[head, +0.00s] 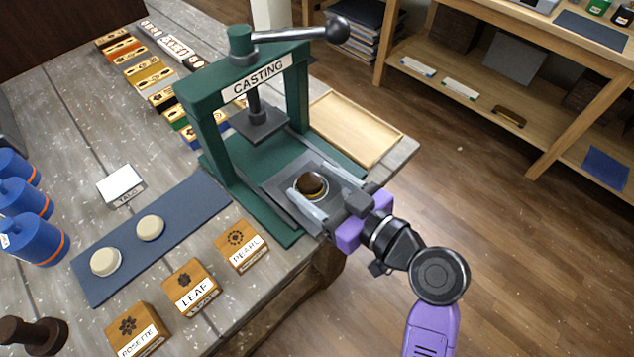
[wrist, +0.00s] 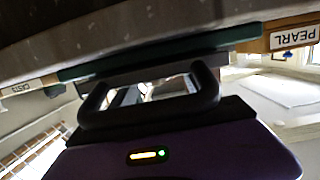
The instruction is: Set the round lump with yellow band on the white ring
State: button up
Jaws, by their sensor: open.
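The round lump (head: 312,183) is a dark brown dome with a thin yellow band low on its side. It sits on the grey plate of the green casting press. A pale rim, seemingly the white ring (head: 325,194), shows around its base; the lump hides most of it. My gripper (head: 315,187) is open, with one finger on each side of the lump. I cannot tell whether the fingers touch it. The wrist view shows my purple gripper body but not the lump.
The press's dark ram (head: 258,122) hangs behind the lump, under the green frame (head: 208,112). A wooden tray (head: 350,128) lies behind at right. A blue mat (head: 185,238) with two pale discs and stamp blocks labelled Pearl (head: 241,245), Leaf and Rosette are at left.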

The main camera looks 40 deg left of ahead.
jog(key=shift+r, duration=0.1)
jog(key=shift+r, duration=0.1)
jog(key=b+v, duration=0.2)
jog(key=v, duration=1)
